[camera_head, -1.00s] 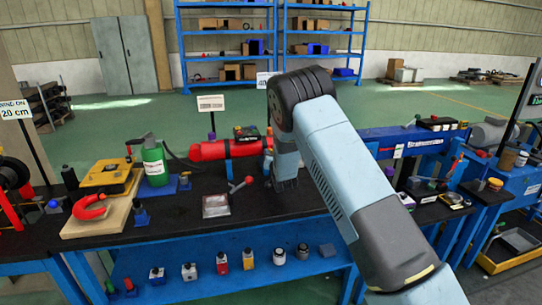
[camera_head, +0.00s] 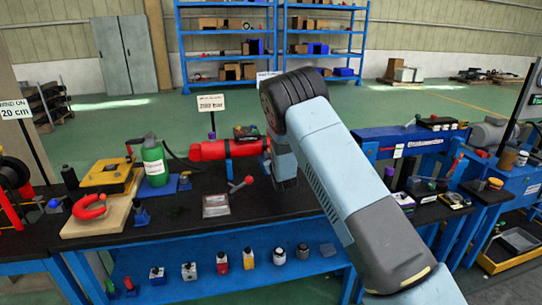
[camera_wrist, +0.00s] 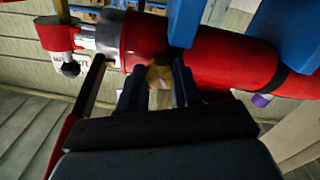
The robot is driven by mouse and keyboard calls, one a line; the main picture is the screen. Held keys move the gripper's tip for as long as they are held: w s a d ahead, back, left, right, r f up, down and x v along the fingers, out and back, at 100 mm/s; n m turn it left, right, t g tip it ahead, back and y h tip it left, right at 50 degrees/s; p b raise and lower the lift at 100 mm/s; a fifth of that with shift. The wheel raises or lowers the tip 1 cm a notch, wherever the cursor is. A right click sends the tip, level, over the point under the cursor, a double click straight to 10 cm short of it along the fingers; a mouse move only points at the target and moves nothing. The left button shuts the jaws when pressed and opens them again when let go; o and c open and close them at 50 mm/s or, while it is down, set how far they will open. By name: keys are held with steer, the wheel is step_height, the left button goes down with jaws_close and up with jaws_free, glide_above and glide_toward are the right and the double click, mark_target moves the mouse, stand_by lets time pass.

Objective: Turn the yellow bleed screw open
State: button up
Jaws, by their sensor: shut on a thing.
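A red hydraulic cylinder (camera_head: 222,149) lies across the back of the dark bench. In the wrist view the cylinder (camera_wrist: 225,52) runs across the top, with a silver rod and a red end piece at its left end. My gripper (camera_wrist: 158,86) is at the underside of the cylinder in that view. Its fingers are closed in on a small yellow-brown piece, which appears to be the yellow bleed screw (camera_wrist: 160,74); it is dim and partly hidden between them. In the head view my own arm hides the gripper and the screw.
A purple cap (camera_wrist: 262,100) sits on the cylinder, right of my gripper in the wrist view. The bench front is mostly clear.

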steer(key=n, duration=1.3)
steer(key=shift+s+a+f, duration=0.1)
steer(key=shift+a+f, duration=0.05)
steer(key=shift+f, duration=0.05)
steer(key=shift+n, duration=0.4)
steer(key=shift+f, duration=0.1)
steer(key=o, duration=1.1)
steer(key=shift+c, duration=0.2)
